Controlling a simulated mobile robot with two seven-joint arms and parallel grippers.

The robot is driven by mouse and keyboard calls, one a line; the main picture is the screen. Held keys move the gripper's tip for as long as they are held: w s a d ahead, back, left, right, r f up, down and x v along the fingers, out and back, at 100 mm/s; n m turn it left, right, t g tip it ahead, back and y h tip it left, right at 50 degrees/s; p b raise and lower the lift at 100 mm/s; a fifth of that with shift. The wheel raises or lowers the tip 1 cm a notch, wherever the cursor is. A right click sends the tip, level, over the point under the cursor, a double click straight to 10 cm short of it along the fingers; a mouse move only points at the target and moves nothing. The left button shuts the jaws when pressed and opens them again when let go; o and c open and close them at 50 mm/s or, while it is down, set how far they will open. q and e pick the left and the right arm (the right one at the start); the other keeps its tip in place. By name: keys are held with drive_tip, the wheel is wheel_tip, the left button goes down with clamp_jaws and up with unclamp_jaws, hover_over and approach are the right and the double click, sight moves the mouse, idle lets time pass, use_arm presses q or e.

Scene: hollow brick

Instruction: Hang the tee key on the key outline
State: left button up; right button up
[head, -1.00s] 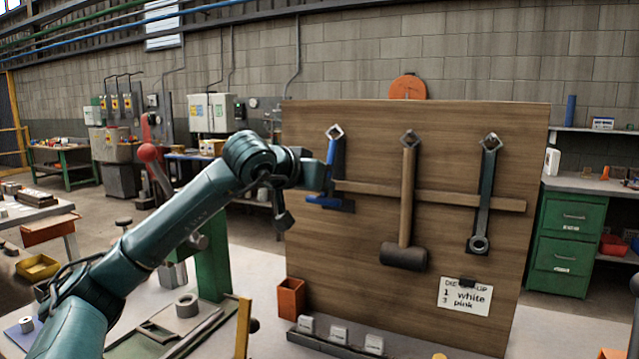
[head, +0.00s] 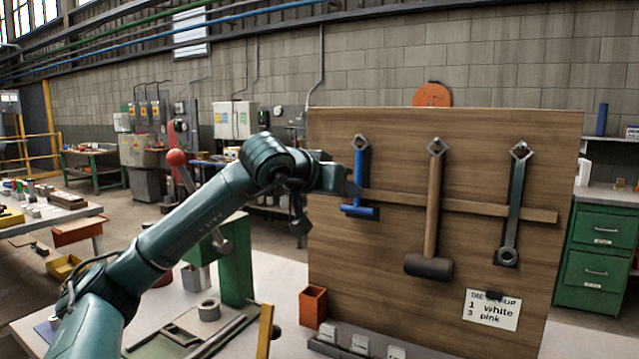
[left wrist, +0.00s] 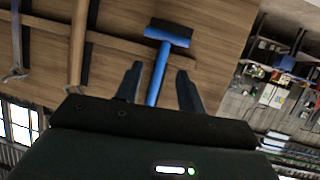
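The blue tee key (head: 358,211) hangs crossbar down from the left hook (head: 360,142) on the wooden board (head: 400,290). It lies over a dark key outline, whose edge shows beside the shaft. In the left wrist view the tee key (left wrist: 160,72) appears crossbar up. My left gripper (head: 350,184) is at the shaft, left of the board's middle. In the left wrist view my left gripper (left wrist: 157,82) is open, one finger on each side of the shaft, with visible gaps. My right gripper is not in view.
A wooden-handled mallet (head: 430,215) and a dark wrench (head: 513,210) hang to the right of the key. A wooden rail (head: 470,206) crosses the board. An orange box (head: 312,306) stands at the board's lower left. A paper note (head: 491,310) is at lower right.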

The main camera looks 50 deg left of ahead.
use_arm(q)
drive_tip(key=b+v, duration=0.3)
drive_tip(key=v, duration=0.8)
drive_tip(key=shift+s+b, duration=0.2)
drive_tip(key=shift+b, duration=0.1)
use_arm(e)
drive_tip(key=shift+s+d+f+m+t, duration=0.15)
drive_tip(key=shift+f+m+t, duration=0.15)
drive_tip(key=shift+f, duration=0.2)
use_arm(q)
drive_tip(key=shift+d, duration=0.1)
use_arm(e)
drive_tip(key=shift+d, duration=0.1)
